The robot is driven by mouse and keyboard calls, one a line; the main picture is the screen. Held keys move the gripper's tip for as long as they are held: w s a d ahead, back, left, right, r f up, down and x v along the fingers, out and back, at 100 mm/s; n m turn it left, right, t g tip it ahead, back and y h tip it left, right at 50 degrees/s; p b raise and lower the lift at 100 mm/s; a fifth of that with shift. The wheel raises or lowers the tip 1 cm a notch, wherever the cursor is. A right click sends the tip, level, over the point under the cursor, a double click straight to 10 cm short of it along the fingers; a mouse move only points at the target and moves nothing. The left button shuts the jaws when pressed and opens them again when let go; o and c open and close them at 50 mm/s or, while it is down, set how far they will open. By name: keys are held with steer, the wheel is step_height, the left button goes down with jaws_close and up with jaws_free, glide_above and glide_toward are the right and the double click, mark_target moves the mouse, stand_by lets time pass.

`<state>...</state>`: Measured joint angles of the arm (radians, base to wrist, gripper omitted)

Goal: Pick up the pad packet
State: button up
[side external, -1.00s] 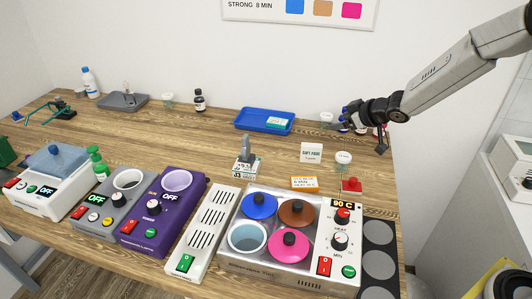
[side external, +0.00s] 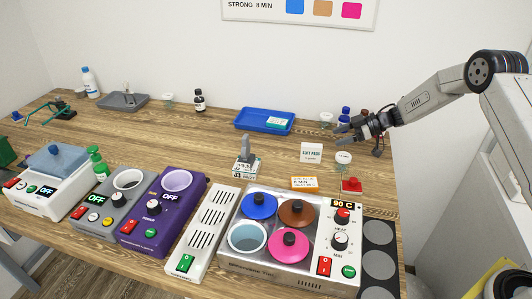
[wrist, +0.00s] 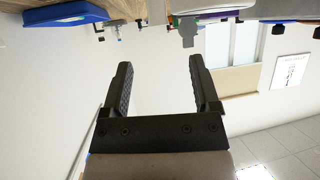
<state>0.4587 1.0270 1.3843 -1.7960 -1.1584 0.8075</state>
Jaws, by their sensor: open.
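The pad packet (side external: 311,151) looks like a small white packet with dark print reading something like "PADS". It stands on the wooden table right of the middle in the side external view. My gripper (side external: 339,134) is to the right of the packet and a little higher in the picture, pointing left, apart from it. In the wrist view my gripper (wrist: 158,68) has its two black fingers wide apart with nothing between them. I cannot pick out the packet in the wrist view.
A small white-topped cup (side external: 343,157) stands just right of the packet. A blue tray (side external: 250,125) lies behind left. An orange-and-white box (side external: 304,183), a red block (side external: 351,185) and a heater unit (side external: 275,268) are in front.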

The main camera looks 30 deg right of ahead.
mark_target(314, 145)
steer(key=shift+x, duration=3.95)
steer(key=shift+f, duration=0.1)
steer(key=shift+d, duration=0.1)
jaws_close()
